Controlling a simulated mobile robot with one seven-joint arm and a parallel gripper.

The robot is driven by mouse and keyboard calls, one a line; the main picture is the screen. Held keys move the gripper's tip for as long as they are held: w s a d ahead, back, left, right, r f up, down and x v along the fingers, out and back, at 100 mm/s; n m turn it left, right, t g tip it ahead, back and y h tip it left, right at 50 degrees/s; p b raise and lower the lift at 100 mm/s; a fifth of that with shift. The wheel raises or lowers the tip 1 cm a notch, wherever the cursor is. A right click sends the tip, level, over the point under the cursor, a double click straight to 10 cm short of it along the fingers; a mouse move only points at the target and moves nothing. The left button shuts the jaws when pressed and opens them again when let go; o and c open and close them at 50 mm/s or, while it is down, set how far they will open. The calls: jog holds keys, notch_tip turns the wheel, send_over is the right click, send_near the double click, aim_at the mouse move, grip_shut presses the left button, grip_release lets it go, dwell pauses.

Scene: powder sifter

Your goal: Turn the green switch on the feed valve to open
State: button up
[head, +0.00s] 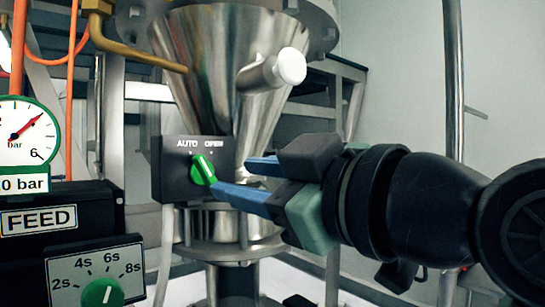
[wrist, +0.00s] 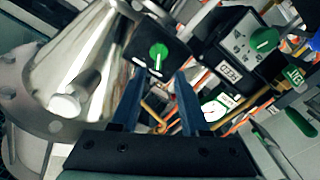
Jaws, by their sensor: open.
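The green switch (head: 203,169) sits on the face of a black valve box (head: 170,170) below the steel cone. Its upper end tilts left, toward the AUTO label and away from OPEN. In the wrist view the green switch (wrist: 158,57) shows ahead of the fingertips, roughly centred between them. My gripper (head: 232,176) comes from the right with its two blue fingers apart and nothing between them. The lower fingertip overlaps the switch's lower edge in the head view; I cannot tell if it touches. In the wrist view my gripper (wrist: 155,83) is also open.
A steel cone hopper (head: 215,70) with a white-capped side port (head: 290,66) rises above the box. At left are a FEED panel (head: 40,221), a timer dial with a green knob (head: 102,292) and a pressure gauge (head: 22,132). A metal post stands at right.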

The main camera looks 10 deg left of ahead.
aim_at(209, 172)
jog(key=p+x, duration=0.2)
jog(key=x, duration=0.4)
jog(key=shift+w+r+p, duration=0.15)
jog(key=shift+w+p, duration=0.05)
jog(key=shift+p, duration=0.15)
jog(key=shift+w+a, duration=0.4)
jog(key=shift+a, duration=0.2)
grip_shut()
